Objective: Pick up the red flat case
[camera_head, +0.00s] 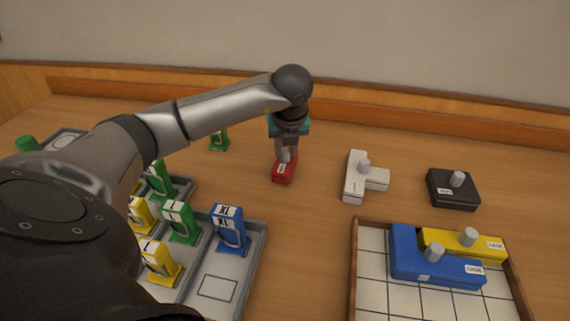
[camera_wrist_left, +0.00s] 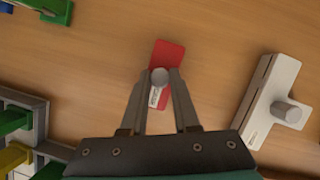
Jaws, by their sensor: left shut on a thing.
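The red flat case (camera_head: 282,174) lies on the wooden table in the middle of the head view, left of a white T-shaped case. In the left wrist view the red case (camera_wrist_left: 170,56) shows between and beyond my fingers, with a grey round knob and a white label. My left gripper (camera_head: 286,155) points down over the case. In the left wrist view my left gripper (camera_wrist_left: 160,80) is shut on the case's knob. I cannot tell whether the case touches the table. My right gripper is not in view.
The white T-shaped case (camera_head: 355,187) and a black case (camera_head: 452,192) stand to the right. A wood-rimmed tray (camera_head: 354,270) holds blue (camera_head: 405,262) and yellow (camera_head: 480,243) cases. Grey trays (camera_head: 258,250) with coloured tagged holders stand left.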

